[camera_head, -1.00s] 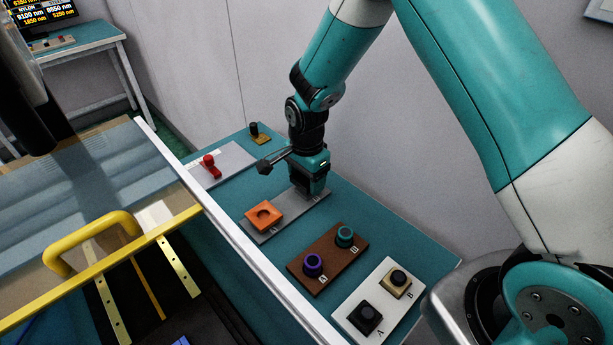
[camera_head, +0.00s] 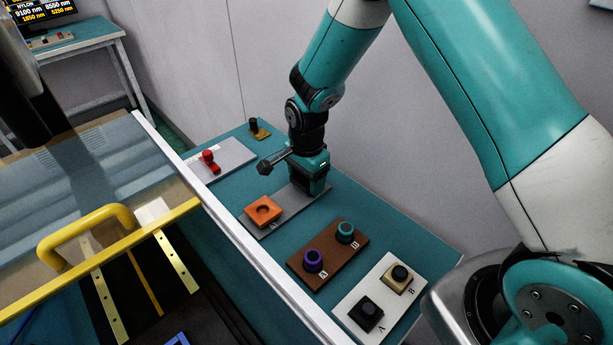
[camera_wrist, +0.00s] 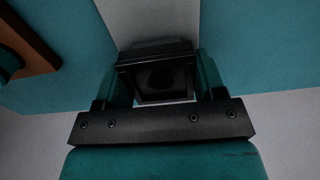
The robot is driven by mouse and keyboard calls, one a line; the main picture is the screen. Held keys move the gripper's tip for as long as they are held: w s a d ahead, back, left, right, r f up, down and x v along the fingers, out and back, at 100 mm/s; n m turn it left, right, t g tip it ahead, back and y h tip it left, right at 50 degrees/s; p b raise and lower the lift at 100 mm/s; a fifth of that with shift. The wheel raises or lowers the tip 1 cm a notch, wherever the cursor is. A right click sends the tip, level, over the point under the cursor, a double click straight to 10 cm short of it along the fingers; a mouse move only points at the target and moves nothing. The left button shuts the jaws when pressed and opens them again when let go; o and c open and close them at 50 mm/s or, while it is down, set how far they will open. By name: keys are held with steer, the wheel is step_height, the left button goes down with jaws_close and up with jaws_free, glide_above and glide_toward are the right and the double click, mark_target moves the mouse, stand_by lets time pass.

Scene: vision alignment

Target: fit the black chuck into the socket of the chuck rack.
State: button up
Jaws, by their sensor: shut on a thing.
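The black chuck (camera_wrist: 155,78) is a dark square block with a round dark recess, seen in the wrist view between the two teal fingers of my gripper (camera_head: 308,188). My gripper is shut on it, pointing down over the far end of the grey chuck rack (camera_head: 285,220). The grey rack also shows behind the chuck in the wrist view (camera_wrist: 150,20). An orange block (camera_head: 263,211) with a round hole sits on the rack's near end. In the head view my gripper hides the chuck and the socket, so I cannot tell how fully it is seated.
A brown plate (camera_head: 326,260) with a purple and a teal ring stands to the right of the rack. A white plate (camera_head: 378,305) with a black and a gold block lies nearer. A light plate (camera_head: 230,165) with a red part lies beyond the rack. A wall rises behind the teal table.

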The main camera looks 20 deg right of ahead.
steer(key=shift+f, duration=0.25)
steer(key=o, duration=1.1)
steer(key=shift+c, duration=0.2)
step_height(320, 180, up, 18)
steer(key=shift+f+b, duration=0.25)
steer(key=shift+b, duration=0.15)
steer(key=s+a+r+n+y, duration=0.1)
steer(key=s+r+n, duration=0.2)
steer(key=s+n, duration=0.4)
steer(key=s+a+r+n+y, duration=0.1)
steer(key=s+a+r+n, duration=0.1)
steer(key=s+n, duration=0.5)
steer(key=s+a+r+n+y+p, duration=0.1)
steer(key=s+n, duration=0.5)
steer(key=s, duration=0.6)
step_height(320, 180, up, 3)
steer(key=shift+a+f+n+y, duration=0.2)
steer(key=shift+n+y, duration=0.2)
steer(key=shift+y, duration=0.2)
